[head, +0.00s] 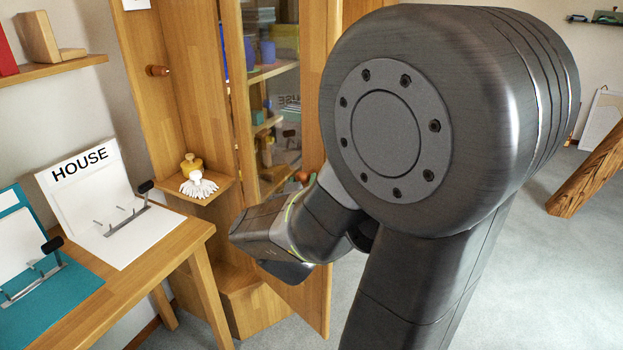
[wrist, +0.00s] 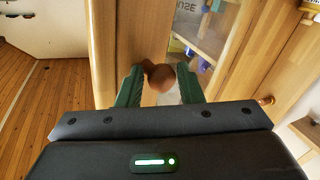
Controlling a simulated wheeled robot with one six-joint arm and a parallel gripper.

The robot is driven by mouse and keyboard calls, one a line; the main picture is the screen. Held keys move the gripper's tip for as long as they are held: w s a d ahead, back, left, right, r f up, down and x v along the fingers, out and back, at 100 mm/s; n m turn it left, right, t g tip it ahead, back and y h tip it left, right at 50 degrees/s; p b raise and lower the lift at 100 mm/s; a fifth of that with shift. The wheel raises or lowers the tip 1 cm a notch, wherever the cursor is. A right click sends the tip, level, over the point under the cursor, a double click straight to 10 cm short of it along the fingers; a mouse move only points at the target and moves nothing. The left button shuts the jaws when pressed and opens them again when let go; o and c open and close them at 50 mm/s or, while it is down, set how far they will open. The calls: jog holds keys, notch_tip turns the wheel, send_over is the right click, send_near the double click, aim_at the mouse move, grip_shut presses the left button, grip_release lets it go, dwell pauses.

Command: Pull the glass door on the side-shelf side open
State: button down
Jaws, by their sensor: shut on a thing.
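The glass door (head: 275,90) on the side-shelf side has a wooden frame and a clear pane with mirrored lettering in it. It stands at an angle out from the wooden cabinet (head: 180,80), partly open. Its round brown knob (head: 302,177) shows just past my wrist in the head view. In the wrist view, the knob (wrist: 160,76) sits between the green fingers of my gripper (wrist: 160,84), which is shut on it. My arm hides the fingertips and part of the door in the head view. The side shelf (head: 210,193) is left of the door.
A wooden table (head: 150,258) with a HOUSE board (head: 95,200) is at left. A timber beam (head: 590,175) leans at right. Grey floor shows at right.

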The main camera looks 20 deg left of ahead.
jog(key=shift+a+r+y, duration=0.3)
jog(key=shift+a, duration=0.3)
jog(key=c, duration=1.4)
grip_release()
jog(key=shift+a, duration=0.2)
jog(key=shift+o, duration=0.7)
jog(key=shift+w+a+f, duration=0.1)
jog(key=shift+c, duration=0.6)
jog(key=p+v, duration=0.2)
jog(key=v, duration=1.2)
jog(key=shift+d, duration=0.35)
jog(key=shift+f, duration=0.1)
jog(key=shift+w, duration=0.15)
jog(key=b+x, duration=0.1)
jog(key=x, duration=0.6)
jog(key=shift+a, duration=0.15)
